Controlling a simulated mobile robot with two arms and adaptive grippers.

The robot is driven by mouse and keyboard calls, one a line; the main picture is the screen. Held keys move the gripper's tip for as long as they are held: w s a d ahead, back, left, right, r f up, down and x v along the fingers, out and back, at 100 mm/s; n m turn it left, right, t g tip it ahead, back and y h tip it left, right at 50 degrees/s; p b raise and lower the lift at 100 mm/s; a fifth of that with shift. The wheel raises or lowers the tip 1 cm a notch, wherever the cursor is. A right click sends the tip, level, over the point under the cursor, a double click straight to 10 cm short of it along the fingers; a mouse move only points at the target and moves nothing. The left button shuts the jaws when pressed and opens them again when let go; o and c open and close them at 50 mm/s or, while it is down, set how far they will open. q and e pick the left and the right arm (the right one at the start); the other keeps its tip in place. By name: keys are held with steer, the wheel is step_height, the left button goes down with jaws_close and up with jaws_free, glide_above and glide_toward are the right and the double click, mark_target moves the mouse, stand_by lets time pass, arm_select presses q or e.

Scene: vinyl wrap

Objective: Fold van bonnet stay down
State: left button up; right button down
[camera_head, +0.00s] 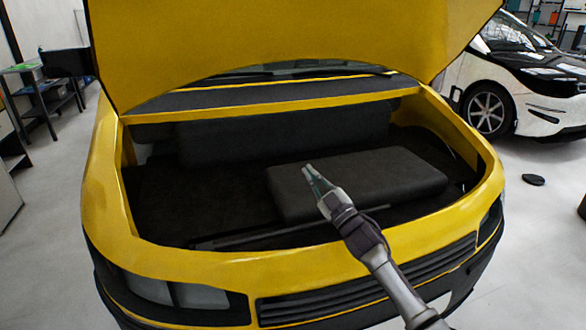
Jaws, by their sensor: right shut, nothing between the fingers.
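The yellow van (107,208) faces me with its bonnet (270,35) raised above the open bay. A thin dark bar (270,237) lies low along the front inner edge of the bay; I cannot tell for sure if it is the stay. No upright rod shows between bay and bonnet. My right gripper (312,178) reaches in from the lower right over the front edge, its fingers shut and empty. It appears in front of the dark block in the bay, apart from the dark bar. My left gripper is not in view.
A dark grey block (400,180) fills the bay's right middle, with another (280,140) behind it. The yellow front rim and grille (370,287) lie below my right arm. A white car (530,85) stands at the right, a dark table (45,95) at the left.

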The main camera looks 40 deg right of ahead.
arm_select(q)
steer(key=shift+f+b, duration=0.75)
steer(key=shift+b, duration=0.5)
arm_select(e)
steer(key=s+a+f, duration=0.2)
steer(key=s+f, duration=0.3)
steer(key=s, duration=0.3)
steer(key=shift+s+a, duration=0.2)
steer(key=shift+s, duration=0.1)
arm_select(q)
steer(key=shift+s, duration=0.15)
